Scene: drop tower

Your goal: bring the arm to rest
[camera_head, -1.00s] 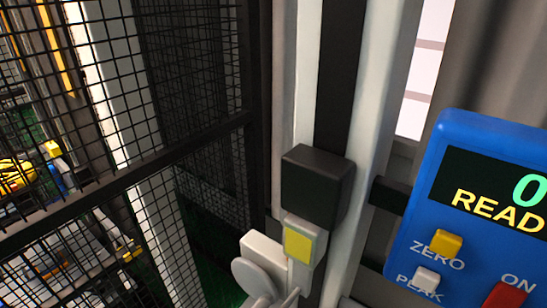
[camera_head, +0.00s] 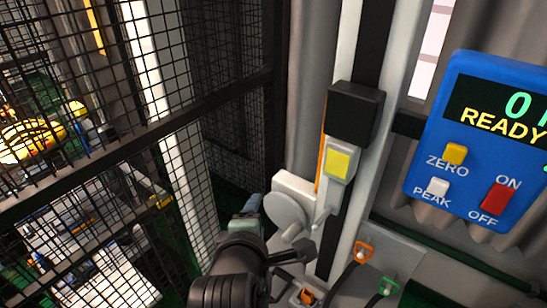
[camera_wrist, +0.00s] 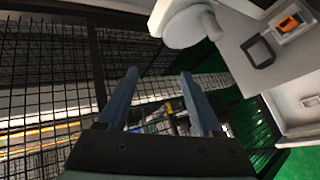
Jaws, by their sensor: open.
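My gripper (camera_wrist: 160,100) is open in the wrist view, with its two blue fingers apart and nothing between them. In the head view my arm rises from the bottom edge, and the gripper end (camera_head: 250,206) is partly hidden behind my own wrist. It is beside a pale grey round-faced fitting (camera_head: 285,211) at the foot of the post; I cannot tell whether they touch. The same fitting appears at the top of the wrist view (camera_wrist: 192,25).
Black mesh fencing (camera_head: 235,110) stands at the left. A blue panel (camera_head: 425,160) reading READY, with ZERO, PEAK and ON/OFF buttons, is at the right. A post carries a black block (camera_head: 355,112) and yellow square (camera_head: 339,163). Orange (camera_head: 364,251) and green (camera_head: 388,285) clips sit low right.

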